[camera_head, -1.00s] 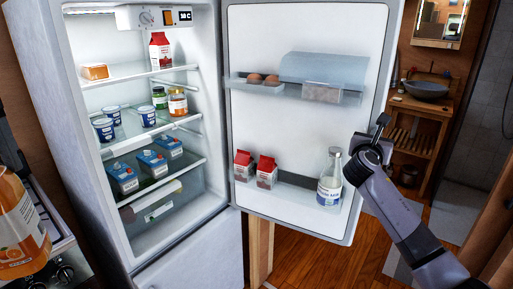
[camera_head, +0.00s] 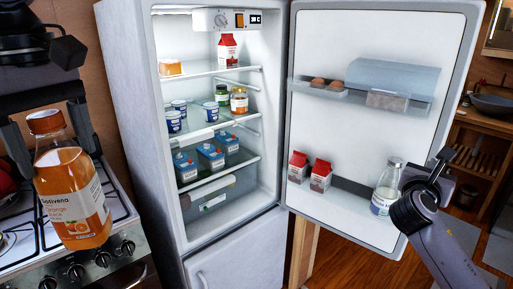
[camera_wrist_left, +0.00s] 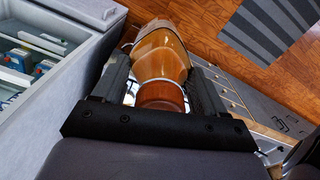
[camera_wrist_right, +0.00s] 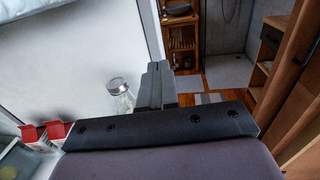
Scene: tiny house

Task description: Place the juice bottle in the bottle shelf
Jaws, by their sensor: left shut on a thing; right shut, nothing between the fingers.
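The orange juice bottle (camera_head: 72,195), with an orange cap and label, is at the left in the head view, upright or slightly tilted, in front of the stove. My left gripper (camera_head: 50,135) is shut on it near the neck; the left wrist view shows the bottle (camera_wrist_left: 160,55) between the fingers. The bottle shelf (camera_head: 352,187) is the low rack on the open fridge door. It holds two red-topped cartons (camera_head: 309,171) on its left and a glass milk bottle (camera_head: 387,190) on its right. My right gripper (camera_head: 441,163) is shut and empty near the door's right edge.
The fridge (camera_head: 133,130) stands open, its shelves holding cartons, cups and jars. The door (camera_head: 340,130) swings out to the right, with an egg rack (camera_head: 345,93) above. A gap shows between the cartons and the milk bottle. The stove (camera_head: 115,215) is at left.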

